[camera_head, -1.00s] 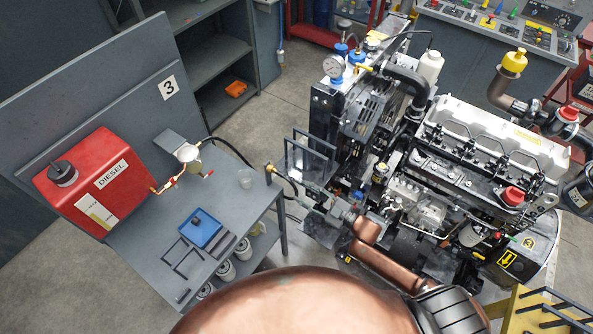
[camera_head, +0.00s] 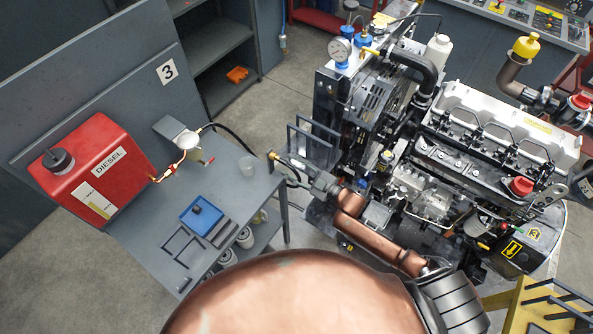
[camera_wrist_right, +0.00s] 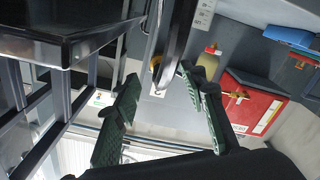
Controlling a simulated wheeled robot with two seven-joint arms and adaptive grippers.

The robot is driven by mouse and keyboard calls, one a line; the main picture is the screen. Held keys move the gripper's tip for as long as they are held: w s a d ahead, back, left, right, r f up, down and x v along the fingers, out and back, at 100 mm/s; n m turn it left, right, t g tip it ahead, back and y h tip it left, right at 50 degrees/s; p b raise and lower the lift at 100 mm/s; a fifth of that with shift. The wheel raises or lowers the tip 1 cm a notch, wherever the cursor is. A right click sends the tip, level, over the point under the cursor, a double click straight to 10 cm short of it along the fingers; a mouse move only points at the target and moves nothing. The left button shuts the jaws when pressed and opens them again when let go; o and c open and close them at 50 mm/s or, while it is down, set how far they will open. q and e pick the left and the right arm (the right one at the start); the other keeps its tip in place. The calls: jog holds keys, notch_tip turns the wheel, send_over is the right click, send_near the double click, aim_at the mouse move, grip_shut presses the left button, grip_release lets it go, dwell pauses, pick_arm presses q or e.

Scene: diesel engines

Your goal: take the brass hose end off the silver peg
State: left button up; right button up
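The brass hose end (camera_head: 273,156) is small in the head view, by the right rear corner of the grey table, with a black hose near it. In the right wrist view a small brass-coloured piece (camera_wrist_right: 156,64) shows just beyond and between the fingertips. I cannot make out the silver peg clearly. My right gripper (camera_head: 306,172) is just right of the hose end and points toward it. Its green-padded fingers (camera_wrist_right: 160,78) are spread apart in the wrist view with nothing held between them. My left gripper is not in view.
The engine (camera_head: 480,150) stands close to the right of my right arm. A dark frame (camera_head: 312,140) stands just behind the gripper.

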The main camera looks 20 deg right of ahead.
aim_at(281, 159)
jog(key=shift+x, duration=0.95)
jog(key=shift+w+a+b, duration=0.35)
jog(key=shift+w+a, duration=0.05)
jog(key=shift+w, duration=0.05)
jog(key=shift+w+a, duration=0.25)
jog(key=shift+w, duration=0.25)
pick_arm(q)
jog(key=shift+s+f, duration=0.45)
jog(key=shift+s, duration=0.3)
pick_arm(e)
jog(key=shift+r, duration=0.1)
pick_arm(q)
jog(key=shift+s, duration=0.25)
pick_arm(e)
jog(key=shift+c, duration=0.2)
